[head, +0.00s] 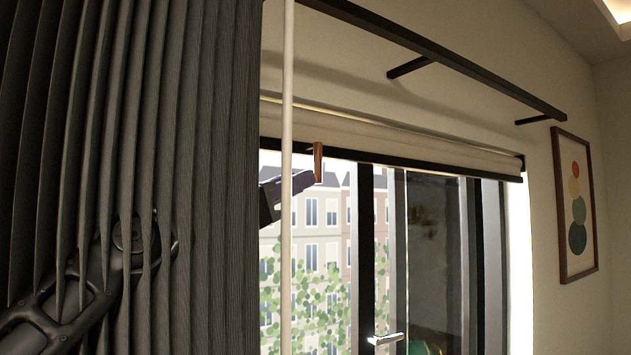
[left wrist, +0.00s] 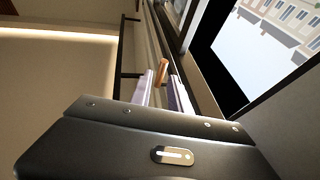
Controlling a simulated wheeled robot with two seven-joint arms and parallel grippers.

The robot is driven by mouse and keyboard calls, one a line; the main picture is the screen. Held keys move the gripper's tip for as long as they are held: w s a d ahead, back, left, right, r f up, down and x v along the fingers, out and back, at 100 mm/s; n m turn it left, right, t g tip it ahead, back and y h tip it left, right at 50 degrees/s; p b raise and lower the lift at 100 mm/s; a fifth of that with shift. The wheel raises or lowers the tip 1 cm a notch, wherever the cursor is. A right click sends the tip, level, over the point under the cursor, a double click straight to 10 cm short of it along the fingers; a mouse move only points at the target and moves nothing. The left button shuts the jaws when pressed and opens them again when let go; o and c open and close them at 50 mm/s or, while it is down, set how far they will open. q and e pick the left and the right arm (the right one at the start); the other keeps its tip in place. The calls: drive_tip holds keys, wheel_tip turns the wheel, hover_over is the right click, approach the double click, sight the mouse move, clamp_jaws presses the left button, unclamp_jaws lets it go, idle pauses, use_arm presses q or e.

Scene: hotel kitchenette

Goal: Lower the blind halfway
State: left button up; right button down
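The blind (head: 400,143) is rolled up at the top of the window, with a dark bar along its lower edge. A small wooden pull (head: 318,163) hangs at its left part. My left gripper (head: 306,180) reaches past the dark curtain to the pull. In the left wrist view the two pale fingers (left wrist: 164,92) stand apart, and the wooden pull (left wrist: 162,72) shows between them, near their tips. I cannot tell whether they touch it. The curtain hides part of my left arm. My right gripper is not in view.
A dark pleated curtain (head: 190,200) fills the left side, overlapping my left arm. A thin white pole (head: 287,240) stands upright in front of the window. A black curtain rail (head: 450,60) runs above the blind. A window handle (head: 385,339) sticks out below. A framed picture (head: 577,205) hangs right.

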sight(315, 164)
use_arm(q)
drive_tip(key=shift+s+a+r, duration=0.2)
drive_tip(key=shift+a+r, duration=0.2)
drive_tip(key=shift+r, duration=0.1)
drive_tip(key=p+x, duration=0.6)
drive_tip(key=x, duration=0.1)
drive_tip(key=shift+s+r, duration=0.1)
drive_tip(key=shift+r, duration=0.1)
drive_tip(key=shift+w+d+p, duration=0.3)
drive_tip(key=shift+w+p, duration=0.05)
drive_tip(key=shift+w, duration=0.1)
drive_tip(key=shift+c, duration=0.5)
clamp_jaws()
idle(0.3)
